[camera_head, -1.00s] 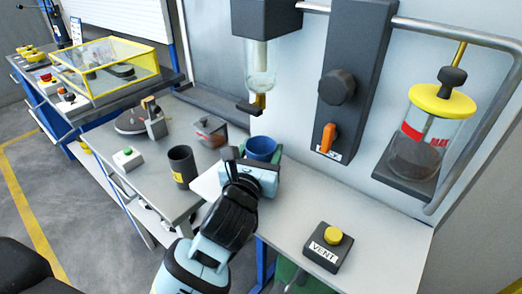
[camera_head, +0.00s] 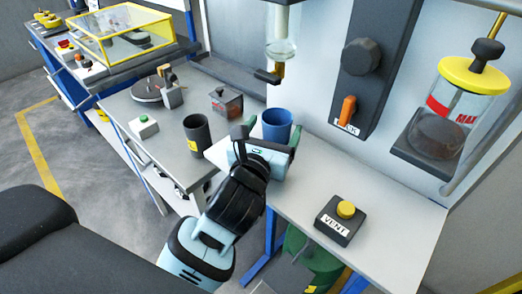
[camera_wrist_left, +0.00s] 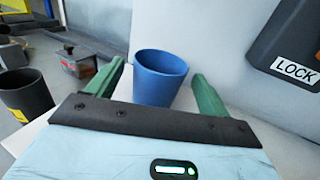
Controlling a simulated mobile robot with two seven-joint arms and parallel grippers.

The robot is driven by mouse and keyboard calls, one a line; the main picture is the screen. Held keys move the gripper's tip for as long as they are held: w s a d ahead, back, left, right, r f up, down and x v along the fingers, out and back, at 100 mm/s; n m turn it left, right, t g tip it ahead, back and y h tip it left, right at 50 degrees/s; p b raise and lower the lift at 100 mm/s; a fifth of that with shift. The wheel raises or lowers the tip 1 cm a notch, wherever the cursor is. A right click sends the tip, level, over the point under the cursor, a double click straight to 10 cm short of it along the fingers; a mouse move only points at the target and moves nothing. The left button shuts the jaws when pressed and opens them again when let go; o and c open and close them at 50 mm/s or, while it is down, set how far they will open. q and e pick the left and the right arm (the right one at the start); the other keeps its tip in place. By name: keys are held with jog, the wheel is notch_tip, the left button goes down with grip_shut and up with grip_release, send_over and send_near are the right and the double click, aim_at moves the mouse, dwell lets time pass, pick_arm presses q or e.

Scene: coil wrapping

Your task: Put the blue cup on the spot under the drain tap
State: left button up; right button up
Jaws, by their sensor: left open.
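The blue cup (camera_head: 277,125) stands upright on the white bench top, near its left end by the wall. It also shows in the left wrist view (camera_wrist_left: 158,82). The drain tap (camera_head: 270,74) hangs from a clear vessel above the bench, above and slightly left of the cup. My left gripper (camera_head: 266,137) is open, and its two green fingers (camera_wrist_left: 160,88) lie on either side of the cup in the wrist view. The spot under the tap is not distinguishable. My right gripper is not in view.
A dark grey cup (camera_head: 196,134) stands left of my left gripper on the neighbouring bench. A VENT button box (camera_head: 340,220) sits on the white bench to the right. An orange LOCK lever (camera_head: 347,110) is on the wall panel. The bench between box and cup is clear.

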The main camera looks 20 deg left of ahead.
pick_arm(q)
jog(key=s, duration=0.7)
jog(key=shift+s+d+f+b, duration=0.1)
jog(key=shift+s+d+b, duration=0.05)
jog(key=shift+s+b, duration=0.25)
jog(key=shift+s, duration=0.65)
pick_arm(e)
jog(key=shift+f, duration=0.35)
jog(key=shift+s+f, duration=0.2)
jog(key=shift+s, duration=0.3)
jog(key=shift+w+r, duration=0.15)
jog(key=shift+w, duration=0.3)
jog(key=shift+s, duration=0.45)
